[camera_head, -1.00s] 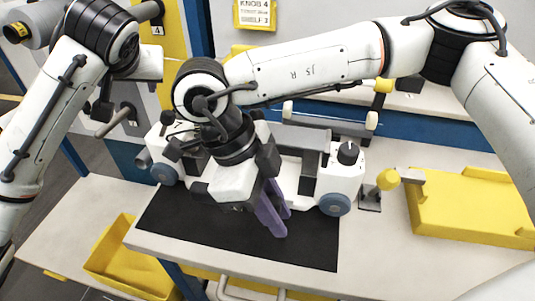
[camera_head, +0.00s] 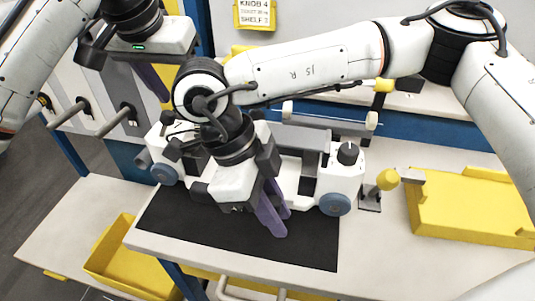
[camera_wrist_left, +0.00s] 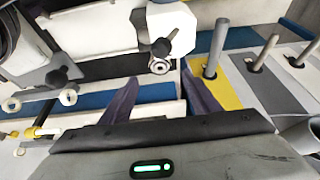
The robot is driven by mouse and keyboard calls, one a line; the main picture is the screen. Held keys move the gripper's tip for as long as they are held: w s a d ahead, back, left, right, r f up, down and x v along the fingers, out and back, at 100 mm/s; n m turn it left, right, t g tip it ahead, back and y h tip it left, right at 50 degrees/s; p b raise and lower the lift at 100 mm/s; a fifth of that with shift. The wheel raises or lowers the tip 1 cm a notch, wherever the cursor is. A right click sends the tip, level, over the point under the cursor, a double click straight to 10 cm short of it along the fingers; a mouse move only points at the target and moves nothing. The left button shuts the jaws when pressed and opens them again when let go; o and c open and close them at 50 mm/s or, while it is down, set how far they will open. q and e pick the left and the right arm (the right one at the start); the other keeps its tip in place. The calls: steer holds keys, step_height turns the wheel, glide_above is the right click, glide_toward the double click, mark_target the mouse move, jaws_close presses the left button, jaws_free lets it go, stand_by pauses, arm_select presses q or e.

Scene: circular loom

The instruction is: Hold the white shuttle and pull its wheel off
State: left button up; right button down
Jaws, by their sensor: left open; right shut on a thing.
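The white shuttle (camera_head: 340,178) stands upright along the back of the black mat. It has a blue-grey wheel at its left end (camera_head: 163,173) and another wheel at its right end (camera_head: 335,204). My right gripper (camera_head: 272,212) is over the shuttle's middle, shut on it; the arm hides the exact contact. My left gripper is open and empty above and behind the shuttle's left end, with a purple finger (camera_head: 153,80) showing. In the left wrist view, a white end part (camera_wrist_left: 168,25) with a black knob and a round metal ring (camera_wrist_left: 160,66) lies beyond the left gripper's fingers (camera_wrist_left: 160,90).
The black mat (camera_head: 190,222) lies on the white table. A yellow bin (camera_head: 112,250) is at the lower left and a yellow tray (camera_head: 475,210) at the right. A panel with grey pegs (camera_head: 112,122) stands at the left. A yellow ball-topped stand (camera_head: 387,179) is beside the shuttle.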

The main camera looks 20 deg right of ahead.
arm_select(q)
steer(key=shift+x, duration=3.9)
steer(key=shift+r, duration=0.1)
jaws_close()
